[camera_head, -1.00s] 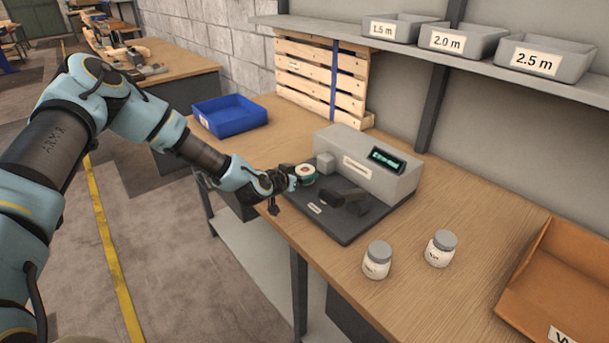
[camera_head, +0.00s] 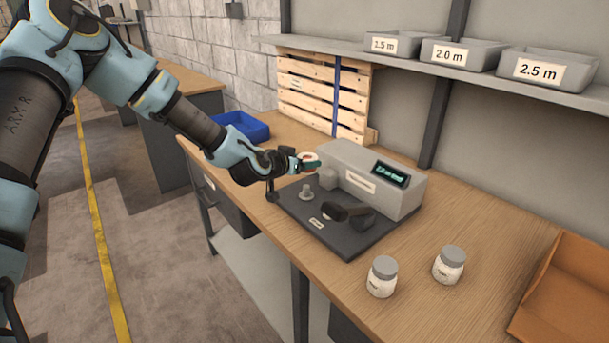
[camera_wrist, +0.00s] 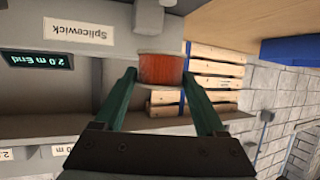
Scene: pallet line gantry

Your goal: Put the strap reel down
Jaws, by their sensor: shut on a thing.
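The strap reel is a small round reel, pale with a reddish middle in the head view (camera_head: 308,157) and orange-brown at its side in the wrist view (camera_wrist: 162,69). My gripper (camera_head: 312,164) is shut on it, with a green finger on each side in the wrist view (camera_wrist: 160,78). The reel is held above the bench, near the left end of the grey splicing machine (camera_head: 372,176). Below it, a short grey spindle (camera_head: 306,192) stands bare on the machine's dark base plate (camera_head: 347,240). The machine's display (camera_wrist: 38,60) reads "2.0 m End".
A blue tray (camera_head: 243,126) stands behind my gripper. Two white jars (camera_head: 382,277) and (camera_head: 449,265) stand in front of the machine. An orange-brown tray (camera_head: 565,300) is at right. Bins labelled 1.5, 2.0 (camera_head: 465,52) and 2.5 m sit on the shelf. A slatted wooden pallet (camera_head: 305,92) leans behind.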

